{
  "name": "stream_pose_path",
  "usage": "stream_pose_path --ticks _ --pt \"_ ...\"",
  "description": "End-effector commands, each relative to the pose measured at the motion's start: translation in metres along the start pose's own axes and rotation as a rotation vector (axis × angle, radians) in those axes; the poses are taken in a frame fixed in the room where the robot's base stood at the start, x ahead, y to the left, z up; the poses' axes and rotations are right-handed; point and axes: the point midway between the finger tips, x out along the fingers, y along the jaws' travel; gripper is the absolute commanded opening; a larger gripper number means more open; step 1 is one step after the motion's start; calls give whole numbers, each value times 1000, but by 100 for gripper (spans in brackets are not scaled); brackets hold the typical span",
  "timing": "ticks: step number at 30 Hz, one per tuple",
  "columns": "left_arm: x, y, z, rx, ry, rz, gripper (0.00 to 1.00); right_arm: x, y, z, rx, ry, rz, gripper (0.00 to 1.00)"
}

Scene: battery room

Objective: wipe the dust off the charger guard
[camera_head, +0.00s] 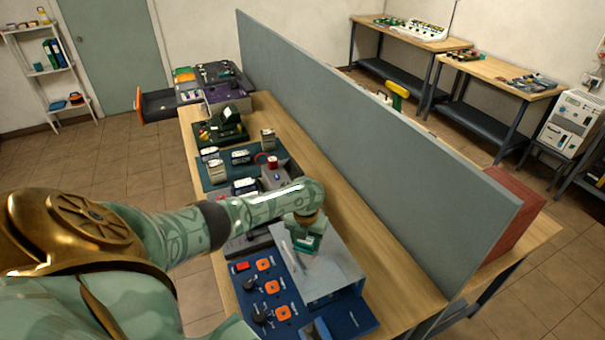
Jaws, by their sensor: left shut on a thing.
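The charger (357,321) is a blue panel with orange and red buttons and black knobs, at the near end of the bench. Its guard (338,272) is a flat light grey sheet to the right of the buttons. Any dust on it is too faint to tell. My left arm reaches across from the left. My left gripper (305,236) points down over the far part of the guard, shut on a small dark green thing (307,244) with pale edges. I cannot tell whether this thing touches the guard. My right gripper is not in view.
A tall grey partition (390,160) runs along the bench (385,278), right of the charger. Meters, a red spool (272,162) and other devices stand farther back on the bench. A red box (513,212) is behind the partition. Bare wood lies between guard and partition.

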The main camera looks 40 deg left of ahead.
Motion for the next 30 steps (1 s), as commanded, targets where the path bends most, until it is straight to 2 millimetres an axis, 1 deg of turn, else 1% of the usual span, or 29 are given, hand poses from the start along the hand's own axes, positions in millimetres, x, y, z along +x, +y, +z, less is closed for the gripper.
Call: stream_pose_path --ticks 4,10,17,25,30 --pt "1 -5 -7 2 6 0 37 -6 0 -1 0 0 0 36" --pt "-2 -20 -21 3 6 -1 37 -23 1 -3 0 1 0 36" --pt "-1 -27 -27 0 2 -1 37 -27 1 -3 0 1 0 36" --pt "-2 -44 -44 1 2 0 37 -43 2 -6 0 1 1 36" --pt "-1 -50 -49 1 0 -1 37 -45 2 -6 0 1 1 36"
